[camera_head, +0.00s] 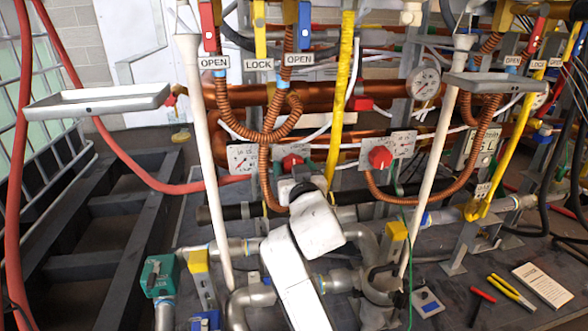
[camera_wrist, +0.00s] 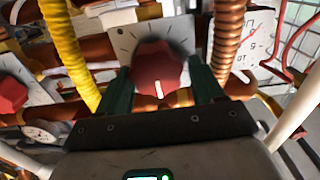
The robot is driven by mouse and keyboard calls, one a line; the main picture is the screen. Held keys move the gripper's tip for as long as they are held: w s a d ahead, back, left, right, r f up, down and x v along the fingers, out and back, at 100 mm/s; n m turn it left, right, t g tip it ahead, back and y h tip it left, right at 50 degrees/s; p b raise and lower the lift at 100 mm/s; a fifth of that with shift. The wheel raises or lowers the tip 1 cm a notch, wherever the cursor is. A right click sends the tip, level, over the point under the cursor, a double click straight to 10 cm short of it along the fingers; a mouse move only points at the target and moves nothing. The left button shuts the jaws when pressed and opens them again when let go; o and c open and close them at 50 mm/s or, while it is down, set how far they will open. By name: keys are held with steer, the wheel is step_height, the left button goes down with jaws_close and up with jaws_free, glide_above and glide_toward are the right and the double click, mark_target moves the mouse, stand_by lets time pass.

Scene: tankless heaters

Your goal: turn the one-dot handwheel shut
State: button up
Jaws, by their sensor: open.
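A red knob-like handwheel (camera_wrist: 157,72) with one white mark sits on a pale dial plate (camera_wrist: 150,34) in the wrist view. My gripper (camera_wrist: 160,85) is open, with one dark green finger on each side of this handwheel; I cannot tell whether they touch it. The same handwheel (camera_head: 292,161) shows in the head view just above my white wrist, which hides the fingers. A second red handwheel (camera_head: 380,157) is to its right; it also shows at the left edge of the wrist view (camera_wrist: 11,94). Dot markings are too small to read.
A copper hose (camera_wrist: 227,40) and a yellow hose (camera_wrist: 70,50) run close beside the fingers. A gauge plate (camera_head: 242,158) is left of the near handwheel. Grey pipes (camera_head: 245,300) and a yellow-handled valve (camera_head: 396,232) stand below. Pliers (camera_head: 511,291) lie on the bench at right.

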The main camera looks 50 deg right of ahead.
steer(key=shift+d, duration=0.2)
steer(key=p+v, duration=0.2)
steer(key=v, duration=0.9)
steer(key=shift+w+a, duration=0.1)
steer(key=shift+a, duration=0.05)
steer(key=s+a+f+n+g+y, duration=0.15)
steer(key=s+f+g, duration=0.3)
steer(key=f, duration=0.55)
steer(key=s+a+f+n+g+y, duration=0.1)
steer(key=s+f+g+y, duration=0.3)
steer(key=f, duration=0.5)
steer(key=s+a+f+n+g+y, duration=0.2)
steer(key=s+a+f+g, duration=0.15)
steer(key=s+f, duration=0.4)
steer(key=s+a+f+n+g+y, duration=0.25)
steer(key=s+a+f, duration=0.2)
steer(key=s, duration=0.65)
step_height(320, 180, up, 35)
steer(key=m+p, duration=0.1)
steer(key=p, duration=3.3)
steer(key=shift+w+a+p, duration=0.35)
steer(key=shift+w+p, duration=0.05)
steer(key=shift+w, duration=0.1)
